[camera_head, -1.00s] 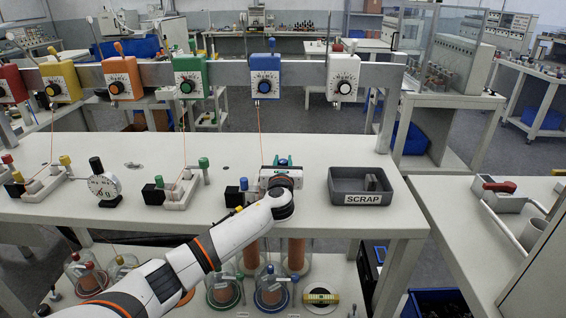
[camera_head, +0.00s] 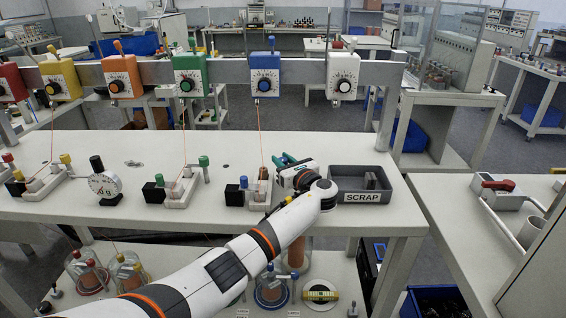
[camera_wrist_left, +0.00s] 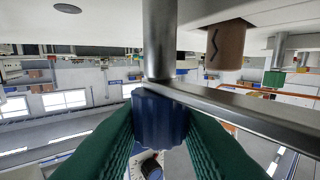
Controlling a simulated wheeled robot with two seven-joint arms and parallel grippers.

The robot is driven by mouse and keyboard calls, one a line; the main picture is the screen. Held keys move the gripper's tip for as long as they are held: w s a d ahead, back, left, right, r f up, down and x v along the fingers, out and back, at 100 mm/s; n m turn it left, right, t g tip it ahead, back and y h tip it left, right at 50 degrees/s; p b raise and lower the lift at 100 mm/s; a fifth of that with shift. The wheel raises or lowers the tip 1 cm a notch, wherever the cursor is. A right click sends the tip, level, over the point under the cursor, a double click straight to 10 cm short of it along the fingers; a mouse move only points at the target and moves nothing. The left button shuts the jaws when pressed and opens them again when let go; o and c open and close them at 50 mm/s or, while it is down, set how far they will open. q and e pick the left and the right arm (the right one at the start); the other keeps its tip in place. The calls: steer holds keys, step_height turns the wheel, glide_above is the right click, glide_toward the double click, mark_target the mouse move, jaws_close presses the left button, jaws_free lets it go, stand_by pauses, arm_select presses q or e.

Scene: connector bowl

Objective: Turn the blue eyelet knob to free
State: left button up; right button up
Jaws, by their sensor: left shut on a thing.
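My left gripper (camera_head: 279,160) is at the right end of the blue station on the white bench. In the left wrist view its green ribbed fingers (camera_wrist_left: 158,125) are shut on the blue eyelet knob (camera_wrist_left: 158,112), which sits on a metal stem (camera_wrist_left: 160,40). A metal bar (camera_wrist_left: 250,112) runs from the stem to the right. In the head view the fingers hide most of the knob. A tan cylinder (camera_wrist_left: 226,45) with a dark mark is close by; it also stands on the blue station's white base (camera_head: 260,200). My right gripper is not in view.
The blue dial box (camera_head: 265,75) hangs on the rail above, with an orange thread down to the station. A grey SCRAP tray (camera_head: 360,183) is right of my wrist. A black block with a blue-topped knob (camera_head: 234,195) is to the left. The green station (camera_head: 180,190) stands farther left.

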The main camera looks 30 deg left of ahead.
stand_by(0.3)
arm_select(q)
steer(key=o, duration=1)
steer(key=shift+c, duration=0.2)
steer(key=v, duration=1.2)
steer(key=shift+w, duration=0.1)
